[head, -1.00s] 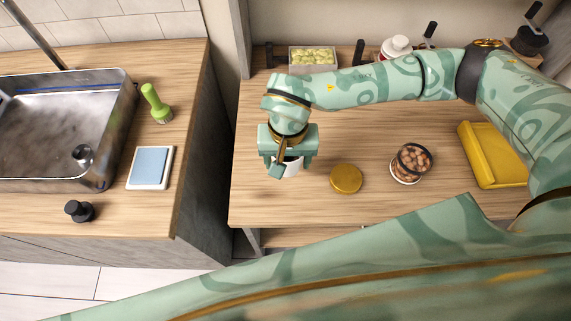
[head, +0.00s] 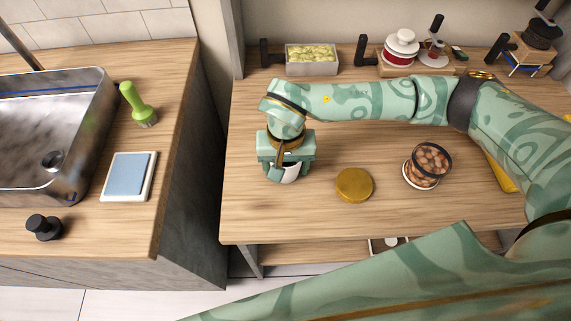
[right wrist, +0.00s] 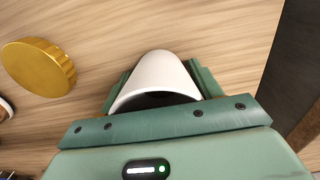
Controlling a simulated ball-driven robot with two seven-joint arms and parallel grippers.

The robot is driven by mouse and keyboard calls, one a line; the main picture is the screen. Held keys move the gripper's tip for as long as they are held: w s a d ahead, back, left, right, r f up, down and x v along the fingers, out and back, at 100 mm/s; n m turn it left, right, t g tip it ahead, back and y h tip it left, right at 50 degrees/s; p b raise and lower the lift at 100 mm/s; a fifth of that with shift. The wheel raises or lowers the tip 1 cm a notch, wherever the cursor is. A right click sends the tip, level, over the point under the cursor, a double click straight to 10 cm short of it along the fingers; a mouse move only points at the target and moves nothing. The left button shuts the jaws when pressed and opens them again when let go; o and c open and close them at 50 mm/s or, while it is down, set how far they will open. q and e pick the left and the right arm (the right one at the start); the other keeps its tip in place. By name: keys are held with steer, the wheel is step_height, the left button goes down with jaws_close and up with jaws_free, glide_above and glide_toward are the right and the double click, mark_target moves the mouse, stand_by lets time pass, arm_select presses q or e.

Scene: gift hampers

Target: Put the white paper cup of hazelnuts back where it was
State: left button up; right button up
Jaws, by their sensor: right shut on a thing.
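My right gripper (head: 284,172) is shut on a white paper cup (head: 290,175) above the left part of the wooden table. The cup also shows in the right wrist view (right wrist: 160,80), between the fingers, with its wide, dark mouth towards the camera and its narrow end away. The inside is too dark to tell whether it holds hazelnuts. A round glass jar (head: 427,165) of brown nuts stands to the right. A gold round lid (head: 354,185) lies between jar and cup, and also shows in the right wrist view (right wrist: 40,65). My left gripper is not in view.
A grey box of pale green things (head: 311,60) and a stand with a red-and-white jar (head: 401,48) are at the back. A yellow thing (head: 499,172) is partly hidden by my arm. A gap separates the table from the sink counter (head: 176,110).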

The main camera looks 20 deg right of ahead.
steer(key=shift+f, duration=0.15)
steer(key=o, duration=1.1)
step_height(320, 180, up, 12)
steer(key=shift+r+p, duration=0.15)
steer(key=shift+p, duration=0.95)
